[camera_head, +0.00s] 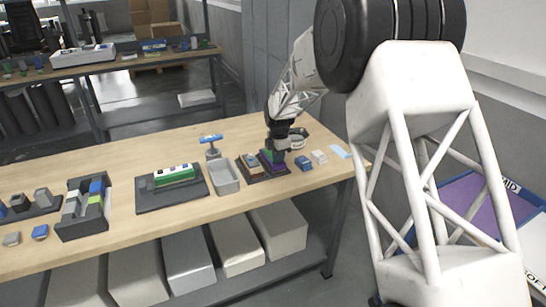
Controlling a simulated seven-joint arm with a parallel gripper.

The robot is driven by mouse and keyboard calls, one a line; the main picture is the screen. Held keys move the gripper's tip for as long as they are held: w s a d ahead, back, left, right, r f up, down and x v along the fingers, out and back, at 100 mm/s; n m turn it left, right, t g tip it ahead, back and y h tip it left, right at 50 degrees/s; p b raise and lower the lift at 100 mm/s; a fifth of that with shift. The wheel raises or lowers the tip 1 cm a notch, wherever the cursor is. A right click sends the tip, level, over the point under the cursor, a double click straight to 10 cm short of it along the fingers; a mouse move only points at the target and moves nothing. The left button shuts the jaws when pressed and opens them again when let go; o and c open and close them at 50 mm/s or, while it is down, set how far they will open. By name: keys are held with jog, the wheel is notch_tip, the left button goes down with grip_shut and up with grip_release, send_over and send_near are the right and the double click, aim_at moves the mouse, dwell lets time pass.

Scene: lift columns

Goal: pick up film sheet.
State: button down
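A thin pale-blue flat piece (341,151), which looks like the film sheet, lies near the right end of the wooden workbench (130,165).
A blue block (303,163) and a whitish block (319,157) stand between my gripper and the pale-blue piece. A grey tray (223,178), a blue-handled tool (211,141) and a dark plate with a green part (174,175) are farther left.

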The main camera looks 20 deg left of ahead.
jog(key=shift+r, duration=0.2)
jog(key=shift+r, duration=0.5)
jog(key=shift+s+d+r, duration=0.1)
jog(key=shift+s+r, duration=0.1)
jog(key=shift+r, duration=0.4)
jog(key=shift+s+d+r, duration=0.1)
jog(key=shift+s+r, duration=0.05)
jog(key=shift+r, duration=0.4)
jog(key=s+d+r, duration=0.1)
jog(key=s+d, duration=0.7)
jog(key=s, duration=0.5)
jog(key=shift+r, duration=0.15)
jog(key=shift+r, duration=0.25)
notch_tip(320, 180, up, 6)
jog(key=shift+r, duration=0.25)
dwell(0.8)
jog(key=shift+a, duration=0.1)
dwell(0.3)
